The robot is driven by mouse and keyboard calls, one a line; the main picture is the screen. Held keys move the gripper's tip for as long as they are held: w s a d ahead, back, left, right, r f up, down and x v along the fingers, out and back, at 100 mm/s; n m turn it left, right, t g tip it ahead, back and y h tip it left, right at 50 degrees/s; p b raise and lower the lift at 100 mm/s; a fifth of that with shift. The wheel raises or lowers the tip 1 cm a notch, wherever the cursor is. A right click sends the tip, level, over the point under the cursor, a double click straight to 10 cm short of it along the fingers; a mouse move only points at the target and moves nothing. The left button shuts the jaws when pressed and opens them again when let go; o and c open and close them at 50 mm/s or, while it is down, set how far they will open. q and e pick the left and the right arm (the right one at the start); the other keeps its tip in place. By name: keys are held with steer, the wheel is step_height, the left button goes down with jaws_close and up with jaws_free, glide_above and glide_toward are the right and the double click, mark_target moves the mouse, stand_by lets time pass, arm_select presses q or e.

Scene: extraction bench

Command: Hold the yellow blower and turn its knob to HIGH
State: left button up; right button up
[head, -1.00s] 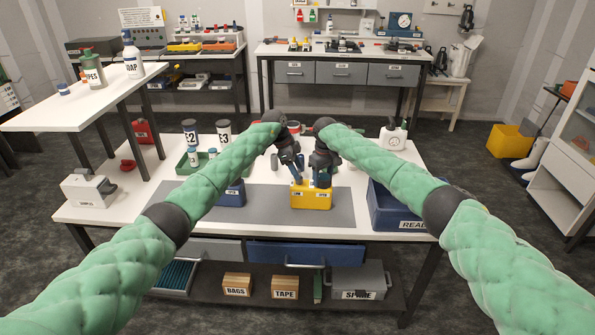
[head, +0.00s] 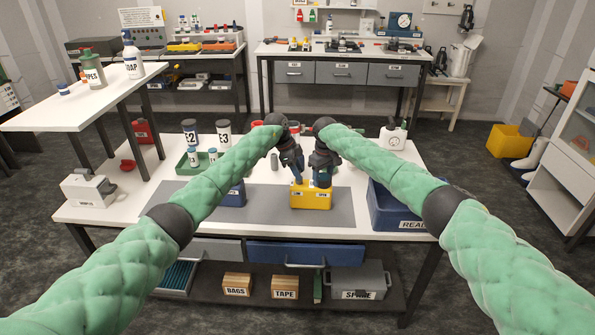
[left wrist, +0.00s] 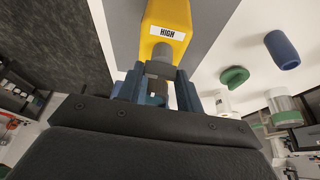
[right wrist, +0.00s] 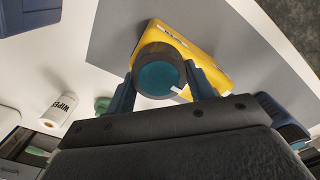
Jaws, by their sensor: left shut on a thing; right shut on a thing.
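The yellow blower (head: 311,198) stands on the grey mat of the bench, with small white labels on it. In the left wrist view a white HIGH label (left wrist: 167,32) lies just beyond this part. My right gripper (right wrist: 161,88) is shut around a thick dark round piece with a teal face (right wrist: 158,77) on the blower's right end. The fingers partly hide both pieces, and the knob's exact setting is unclear.
A blue crate (head: 381,211) stands close on the right. A blue box (head: 233,195) is to the left on the mat (head: 270,207). A green tray (head: 183,166) with bottles is farther left. The mat's front strip is clear.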

arm_select(q)
steer(key=m+g, duration=0.1)
steer(key=m, duration=0.3)
steer(key=shift+w+m+g+y, duration=0.15)
steer(key=shift+m+g+y, duration=0.15)
steer(key=shift+m+g, duration=0.1)
steer(key=m+g, duration=0.1)
steer(key=m, duration=0.1)
steer(key=m+y, duration=0.1)
steer(key=m, duration=0.2)
steer(key=shift+w+d+g, duration=0.1)
steer(key=shift+g, duration=0.3)
steer(key=shift+m, duration=0.3)
steer(key=o, duration=1)
steer(key=shift+r, duration=0.1)
step_height(320, 180, up, 10)
